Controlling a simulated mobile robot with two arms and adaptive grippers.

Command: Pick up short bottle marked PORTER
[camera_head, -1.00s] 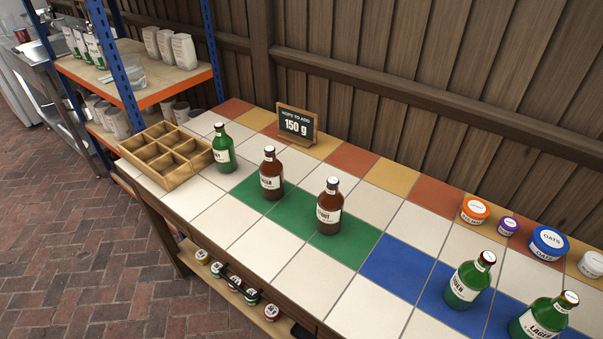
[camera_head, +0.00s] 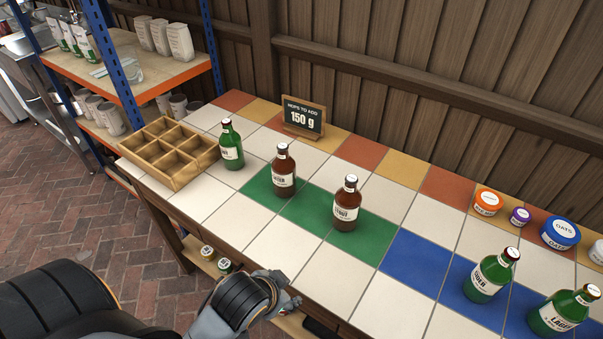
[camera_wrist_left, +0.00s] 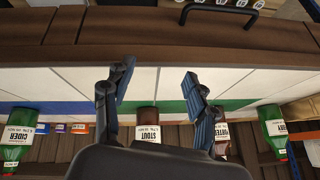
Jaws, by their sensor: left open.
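The PORTER bottle (camera_head: 284,172) is short and brown with a white label and dark cap. It stands upright on the green tiles of the counter, left of the brown STOUT bottle (camera_head: 346,204). My left gripper (camera_head: 285,294) is open and empty at the counter's front edge, nearer than both bottles and apart from them. In the left wrist view, which is upside down, the open fingers (camera_wrist_left: 157,80) show with the STOUT bottle (camera_wrist_left: 148,132) between them. The PORTER bottle (camera_wrist_left: 222,132) is partly hidden behind the right-hand finger there.
A green bottle (camera_head: 231,148) stands beside the wooden divided crate (camera_head: 172,178) on the left. The CIDER bottle (camera_head: 488,277) and LAGER bottle (camera_head: 563,312) stand on blue tiles at right. A 150 g sign (camera_head: 303,118) and several lidded tubs stand behind.

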